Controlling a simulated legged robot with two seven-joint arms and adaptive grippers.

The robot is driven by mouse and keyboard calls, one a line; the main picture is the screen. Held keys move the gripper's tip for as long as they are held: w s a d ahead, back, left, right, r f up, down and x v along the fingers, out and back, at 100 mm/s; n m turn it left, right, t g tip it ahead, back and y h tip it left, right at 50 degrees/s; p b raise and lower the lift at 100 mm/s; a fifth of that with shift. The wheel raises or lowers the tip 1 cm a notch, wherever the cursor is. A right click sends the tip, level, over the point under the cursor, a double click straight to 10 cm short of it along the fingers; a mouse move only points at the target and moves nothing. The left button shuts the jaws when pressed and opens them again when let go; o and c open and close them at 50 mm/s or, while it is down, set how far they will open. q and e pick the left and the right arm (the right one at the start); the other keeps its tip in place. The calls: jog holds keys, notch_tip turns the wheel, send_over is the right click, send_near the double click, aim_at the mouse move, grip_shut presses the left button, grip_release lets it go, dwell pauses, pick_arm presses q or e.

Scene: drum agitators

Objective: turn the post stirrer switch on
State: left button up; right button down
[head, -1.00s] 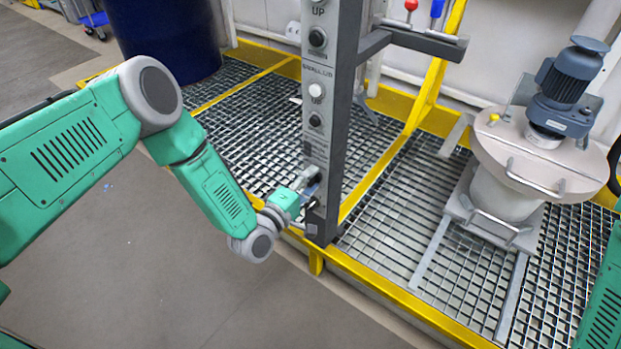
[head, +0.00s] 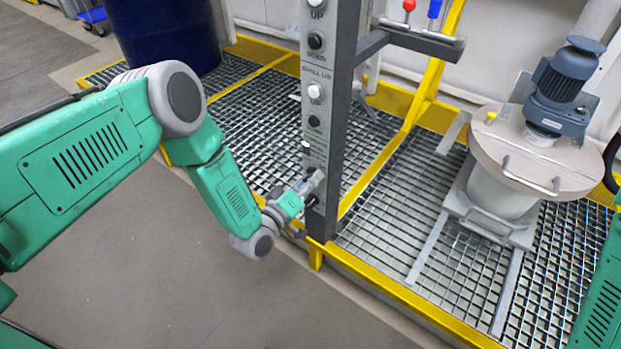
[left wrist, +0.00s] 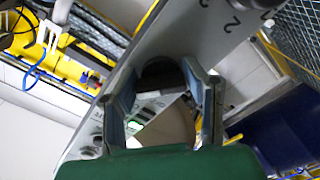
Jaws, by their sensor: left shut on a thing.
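The grey control post (head: 344,110) stands upright at the centre of the head view, with several buttons down its face. A small lamp (head: 306,143) low on this face glows green. My left gripper (head: 315,181) is at the post's lower face, just below the lamp. In the left wrist view, the gripper's two fingers (left wrist: 162,82) are shut on a dark round switch knob (left wrist: 160,70) on the post panel. The gripper mostly hides the switch in the head view. My right gripper is out of view.
A lidded drum (head: 500,195) with a dark blue motor (head: 562,85) stands on the grating to the right. A yellow frame (head: 385,315) edges the grating. A dark blue barrel (head: 165,40) stands at the back left. Open floor (head: 200,285) lies in front.

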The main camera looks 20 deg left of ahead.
pick_arm(q)
jog(key=shift+s+d+f, duration=0.15)
jog(key=shift+s+f, duration=0.2)
jog(key=o, duration=1.1)
jog(key=shift+o, duration=0.3)
jog(key=shift+w+r, duration=0.1)
jog(key=shift+w, duration=0.05)
jog(key=shift+r, duration=0.1)
jog(key=v, duration=1.2)
